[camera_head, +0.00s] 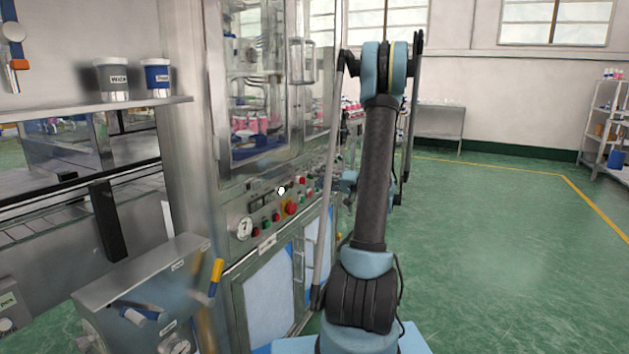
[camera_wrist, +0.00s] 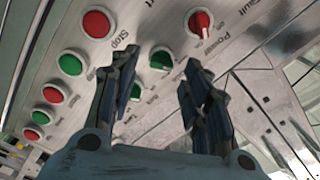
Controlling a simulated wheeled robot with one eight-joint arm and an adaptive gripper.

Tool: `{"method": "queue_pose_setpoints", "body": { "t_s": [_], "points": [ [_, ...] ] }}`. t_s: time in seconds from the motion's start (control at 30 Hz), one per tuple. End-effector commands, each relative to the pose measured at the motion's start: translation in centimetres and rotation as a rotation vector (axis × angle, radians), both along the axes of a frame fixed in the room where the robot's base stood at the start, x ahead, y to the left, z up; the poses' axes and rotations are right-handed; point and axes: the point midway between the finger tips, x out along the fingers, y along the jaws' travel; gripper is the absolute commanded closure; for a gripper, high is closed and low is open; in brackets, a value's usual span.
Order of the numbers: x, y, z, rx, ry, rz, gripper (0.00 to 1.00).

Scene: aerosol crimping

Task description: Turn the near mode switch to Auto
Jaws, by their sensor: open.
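The machine's control panel (camera_wrist: 150,25) fills the upper part of the wrist view. A green rotary switch (camera_wrist: 160,58) shows between the fingertips of my gripper (camera_wrist: 159,66). A second green control (camera_wrist: 135,91) lies lower, partly hidden by the left finger. I cannot read a mode or Auto label on either. My gripper is open, fingers apart, with nothing held; contact with the panel cannot be told. In the head view the panel (camera_head: 262,217) runs along the machine front, left of my arm, and my arm hides most of the gripper.
A red Power switch (camera_wrist: 200,22) sits above the right finger. A red Stop button (camera_wrist: 97,22) and a green button (camera_wrist: 71,63) lie to the left. In the head view, a grey box (camera_head: 150,285) with handles stands at lower left. Open green floor (camera_head: 500,240) lies to the right.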

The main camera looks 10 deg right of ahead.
Motion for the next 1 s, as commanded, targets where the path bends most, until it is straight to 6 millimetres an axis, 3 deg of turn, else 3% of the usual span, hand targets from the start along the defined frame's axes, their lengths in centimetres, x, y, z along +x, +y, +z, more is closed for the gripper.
{"method": "queue_pose_setpoints", "body": {
  "t_s": [0.3, 0.63, 0.83, 1.0],
  "points": [
    [1.6, 2.2, 0.0, 0.000, 0.000, 0.000, 0.57],
    [1.8, 2.4, 0.0, 0.000, 0.000, 0.000, 0.57],
    [1.8, 2.4, 0.0, 0.000, 0.000, 0.000, 1.00],
    [1.8, 2.3, 0.0, -0.001, 0.002, -0.001, 1.00]
  ]
}}
